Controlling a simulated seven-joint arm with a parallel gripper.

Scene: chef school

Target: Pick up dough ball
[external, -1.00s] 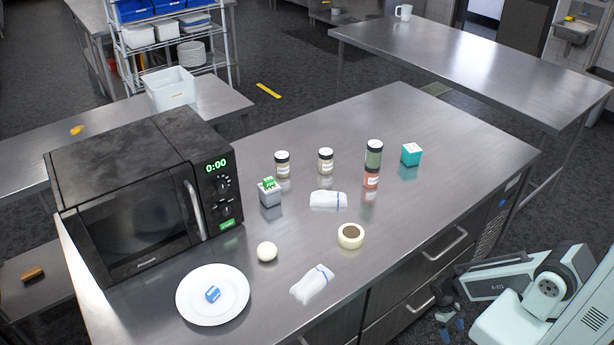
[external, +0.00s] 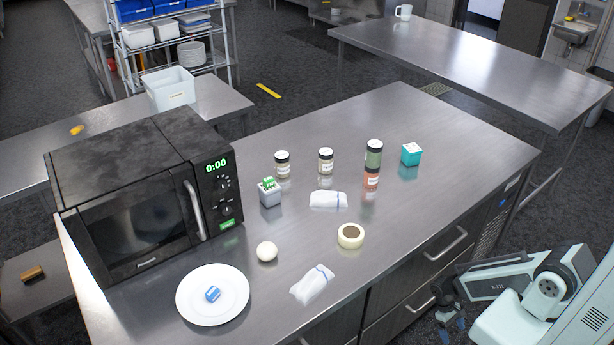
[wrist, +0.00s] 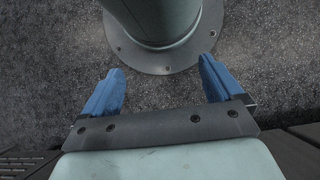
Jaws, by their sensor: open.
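The dough ball (external: 267,251) is a small cream-white ball on the steel counter, between the microwave and a roll of tape, just above and right of the white plate. My gripper (external: 452,322) is low at the right, beside the counter's drawer front and well away from the ball. In the wrist view my gripper (wrist: 160,88) has its two blue fingers spread apart with nothing between them. The wrist view shows the floor and a round metal base, not the ball.
The plate (external: 190,312) holds a blue item. A tape roll (external: 350,236), white cloths (external: 312,284) (external: 328,200), several jars (external: 326,161) and small boxes (external: 411,154) stand around. The microwave (external: 140,200) fills the counter's left. The counter's right end is clear.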

